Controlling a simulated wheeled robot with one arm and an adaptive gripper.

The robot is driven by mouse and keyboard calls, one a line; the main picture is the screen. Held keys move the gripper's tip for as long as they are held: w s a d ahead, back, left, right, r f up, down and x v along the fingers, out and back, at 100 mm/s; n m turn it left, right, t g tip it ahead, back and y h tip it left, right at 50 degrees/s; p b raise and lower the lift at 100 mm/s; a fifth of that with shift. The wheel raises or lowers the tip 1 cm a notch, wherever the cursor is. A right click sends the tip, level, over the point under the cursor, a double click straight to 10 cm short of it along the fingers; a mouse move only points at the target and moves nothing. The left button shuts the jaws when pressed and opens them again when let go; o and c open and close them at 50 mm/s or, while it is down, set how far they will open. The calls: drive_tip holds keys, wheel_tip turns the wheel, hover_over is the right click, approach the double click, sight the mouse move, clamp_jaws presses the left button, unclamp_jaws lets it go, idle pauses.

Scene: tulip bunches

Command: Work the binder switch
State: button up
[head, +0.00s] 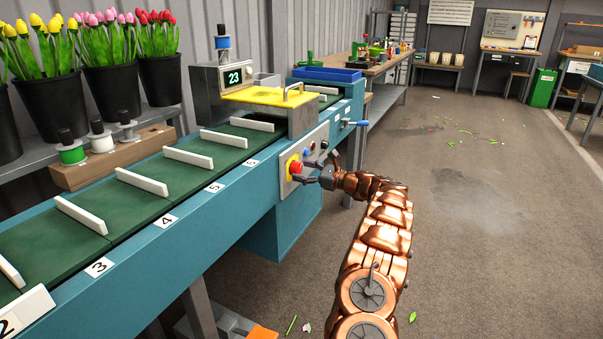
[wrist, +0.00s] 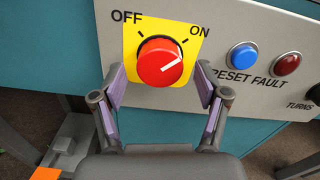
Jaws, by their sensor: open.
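The binder switch is a round red knob (wrist: 160,62) on a yellow plate (wrist: 187,20) marked OFF at upper left and ON at upper right. Its white line points right and slightly up, on the ON side. The knob also shows in the head view (head: 294,166), on the grey panel at the side of the binder (head: 223,92). My gripper (wrist: 161,86) is open, its fingers to the left and right just below the knob. I cannot tell whether they touch it. In the head view my gripper (head: 308,177) is at the panel, beside the knob.
A blue button (wrist: 243,56) and a dark red lamp (wrist: 287,64) sit right of the switch, with RESET and FAULT labels. The green conveyor (head: 150,190) with white dividers runs to the left. A display reads 23. Open floor (head: 480,190) lies to the right.

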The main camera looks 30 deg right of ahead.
drive_tip(key=shift+w+a, duration=0.25)
drive_tip(key=shift+w, duration=0.15)
drive_tip(key=c, duration=1.2)
drive_tip(key=shift+o, duration=0.2)
